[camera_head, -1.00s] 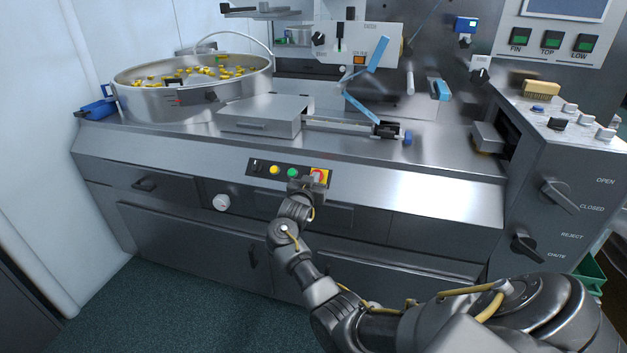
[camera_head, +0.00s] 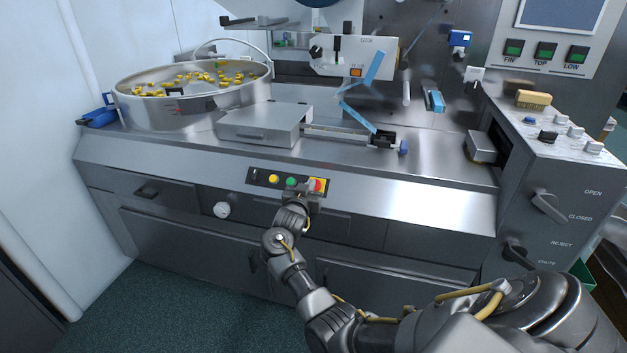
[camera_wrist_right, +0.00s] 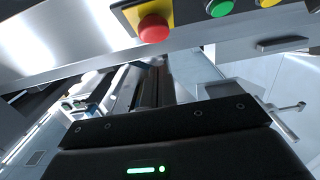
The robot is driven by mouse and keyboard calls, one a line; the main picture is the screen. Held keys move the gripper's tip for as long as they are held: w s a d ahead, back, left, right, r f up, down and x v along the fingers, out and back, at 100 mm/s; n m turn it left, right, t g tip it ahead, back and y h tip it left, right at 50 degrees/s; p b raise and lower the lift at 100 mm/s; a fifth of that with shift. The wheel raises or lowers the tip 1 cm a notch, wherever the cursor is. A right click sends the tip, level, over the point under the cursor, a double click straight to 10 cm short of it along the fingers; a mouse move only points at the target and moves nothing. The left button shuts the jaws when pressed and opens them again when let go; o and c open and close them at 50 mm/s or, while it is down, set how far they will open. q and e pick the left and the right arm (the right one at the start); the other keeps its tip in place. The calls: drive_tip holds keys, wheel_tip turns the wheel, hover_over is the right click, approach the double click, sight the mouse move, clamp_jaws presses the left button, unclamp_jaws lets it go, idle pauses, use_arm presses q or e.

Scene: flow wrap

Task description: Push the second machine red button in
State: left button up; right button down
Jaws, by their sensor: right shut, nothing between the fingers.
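The red button (camera_head: 317,184) sits on a yellow plate at the right end of the dark control panel on the machine's front. Green (camera_head: 291,182) and yellow (camera_head: 273,179) buttons are to its left. My right gripper (camera_head: 306,189) is shut and empty, just in front of the panel beside the red button and partly overlapping its plate. In the right wrist view the red button (camera_wrist_right: 153,28) is at the top, uncovered, beyond the gripper's dark body. Whether the fingertips touch anything is unclear. My left gripper is not in view.
A steel bowl (camera_head: 190,108) of yellow pieces stands at the left on the machine top. A white knob (camera_head: 221,210) and drawer handles project from the front. A grey side cabinet (camera_head: 560,190) with switches stands at the right. The floor at left is clear.

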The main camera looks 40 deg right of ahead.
drive_tip(key=v, duration=0.9)
drive_tip(key=shift+s+a+b, duration=0.2)
drive_tip(key=shift+a+b, duration=0.15)
